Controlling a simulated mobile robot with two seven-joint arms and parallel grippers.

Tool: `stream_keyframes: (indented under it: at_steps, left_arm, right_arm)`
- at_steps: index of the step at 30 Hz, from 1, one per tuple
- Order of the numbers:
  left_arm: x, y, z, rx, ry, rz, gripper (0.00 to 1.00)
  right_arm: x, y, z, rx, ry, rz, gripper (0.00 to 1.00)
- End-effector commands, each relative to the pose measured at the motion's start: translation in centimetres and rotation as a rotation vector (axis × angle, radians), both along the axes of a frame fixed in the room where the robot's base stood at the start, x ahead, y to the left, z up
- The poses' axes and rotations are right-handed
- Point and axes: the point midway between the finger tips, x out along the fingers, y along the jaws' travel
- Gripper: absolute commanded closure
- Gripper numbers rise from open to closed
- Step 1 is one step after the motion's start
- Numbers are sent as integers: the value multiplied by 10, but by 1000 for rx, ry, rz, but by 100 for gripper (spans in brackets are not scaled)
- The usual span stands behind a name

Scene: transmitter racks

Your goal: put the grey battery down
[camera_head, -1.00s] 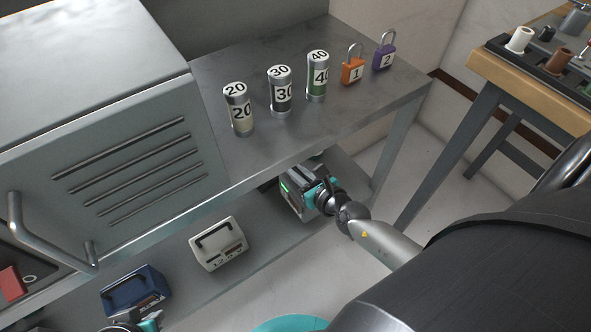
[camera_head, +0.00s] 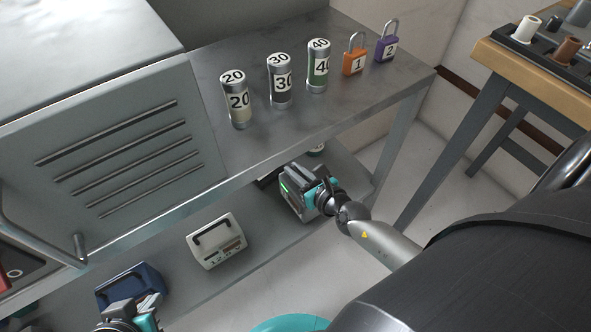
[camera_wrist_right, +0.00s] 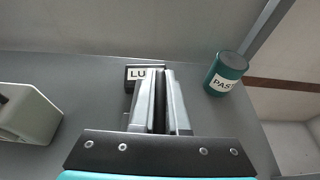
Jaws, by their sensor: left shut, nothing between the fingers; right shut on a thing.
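The grey battery (camera_head: 296,205), a boxy unit with a green light, is at the right end of the lower shelf. My right gripper (camera_head: 317,188) is shut on it from above. In the right wrist view the gripper's two grey fingers (camera_wrist_right: 158,103) are close together, and the battery's body is hidden behind them. I cannot tell whether the battery touches the shelf. My left gripper (camera_head: 142,308) is shut and empty at the lower left, in front of the blue battery (camera_head: 125,285).
A white battery (camera_head: 216,240) stands on the lower shelf (camera_head: 255,232) left of the grey one. A teal can (camera_wrist_right: 226,74) and a dark box labelled "LU" (camera_wrist_right: 131,75) stand beyond the fingers. Numbered cylinders and two padlocks stand on the upper top (camera_head: 350,105).

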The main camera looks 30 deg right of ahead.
Motion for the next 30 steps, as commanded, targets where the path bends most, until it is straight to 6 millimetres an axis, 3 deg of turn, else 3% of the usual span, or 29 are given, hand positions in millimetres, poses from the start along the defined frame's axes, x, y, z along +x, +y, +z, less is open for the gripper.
stream_keyframes:
  at_steps: [18,19,27,30]
  left_arm:
    - [0,0,-11,0,0,0,100]
    - [0,0,-10,0,0,0,100]
    - [0,0,-10,0,0,0,100]
    - [0,0,-10,0,0,0,100]
  right_arm:
    - [2,-1,-8,-1,-9,-2,100]
    - [2,-1,-8,-1,-9,-2,85]
    - [1,0,-9,-1,-4,-1,55]
    - [1,0,-10,-1,-2,-1,53]
